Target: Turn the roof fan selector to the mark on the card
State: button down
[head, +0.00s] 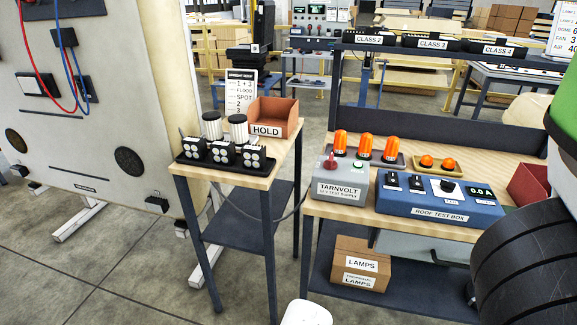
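The blue roof test box (408,207) stands on the wooden bench at the right. It carries black switches at its left, a round black knob (447,186) on a white plate, and a display that seems to read 0.0 A. The knob's pointer and scale marks are too small to read. A white card (563,37) at the top right edge lists lamp, dome, fan and air lines. The fan line seems to show a 3, and the right side is cut off. My gripper is not in this view.
A grey Tarnvolt supply (341,180) stands left of the box. Orange lamps on trays (376,157) stand behind. A red bin (530,185) is at its right. A smaller table (262,182) holds lamp units and a hold bin (273,115). Large dark ribbed and green shapes block the lower right.

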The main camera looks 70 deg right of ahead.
aim_at(446, 186)
jog(key=k+j+z, duration=0.3)
jog(key=k, duration=0.35)
jog(key=z, duration=1.55)
